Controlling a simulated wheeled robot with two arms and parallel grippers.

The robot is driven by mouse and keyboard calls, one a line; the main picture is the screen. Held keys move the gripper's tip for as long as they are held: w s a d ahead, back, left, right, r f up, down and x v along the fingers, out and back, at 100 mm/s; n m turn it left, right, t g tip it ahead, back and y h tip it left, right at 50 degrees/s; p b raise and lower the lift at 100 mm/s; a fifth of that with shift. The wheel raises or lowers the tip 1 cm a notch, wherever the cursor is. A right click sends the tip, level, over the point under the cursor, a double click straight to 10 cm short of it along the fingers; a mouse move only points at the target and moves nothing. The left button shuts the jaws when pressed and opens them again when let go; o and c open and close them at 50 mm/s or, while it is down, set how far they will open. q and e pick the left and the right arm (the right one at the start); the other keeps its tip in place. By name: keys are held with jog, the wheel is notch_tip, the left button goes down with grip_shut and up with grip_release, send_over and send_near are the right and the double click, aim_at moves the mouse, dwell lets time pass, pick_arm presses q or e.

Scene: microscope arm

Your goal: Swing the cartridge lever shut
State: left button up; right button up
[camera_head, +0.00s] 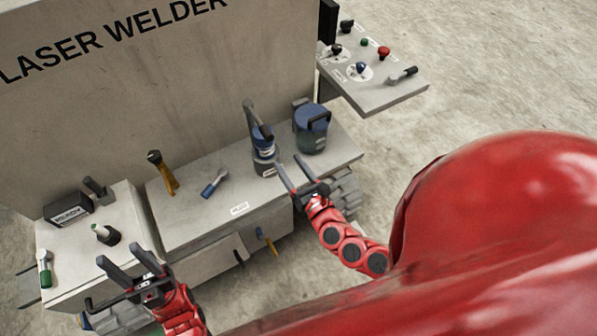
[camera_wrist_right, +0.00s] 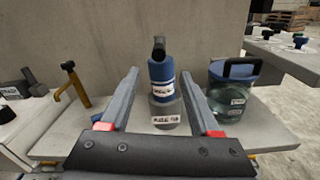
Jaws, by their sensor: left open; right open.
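A blue cartridge (camera_head: 264,152) stands upright in a grey holder on the laser welder's ledge. A dark lever (camera_head: 256,118) rises from its top and tilts up to the left. In the right wrist view the blue cartridge (camera_wrist_right: 161,72) is centred, with the dark lever end (camera_wrist_right: 159,46) on top, pointing toward the camera. My right gripper (camera_head: 289,164) is open and empty, just in front of the cartridge. Its fingers appear on either side of the cartridge in the wrist view, with no clear contact. My left gripper (camera_head: 120,254) is open and empty at lower left, away from the cartridge.
A blue-lidded canister (camera_head: 311,130) with a black handle stands close right of the cartridge. A yellow-handled tool (camera_head: 164,174) and a small blue-tipped lever (camera_head: 214,184) are to its left. The welder wall (camera_head: 150,100) rises behind. A control panel (camera_head: 375,75) juts out at upper right.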

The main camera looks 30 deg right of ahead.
jog(key=s, duration=0.4)
jog(key=shift+s+d, duration=0.1)
dwell(0.3)
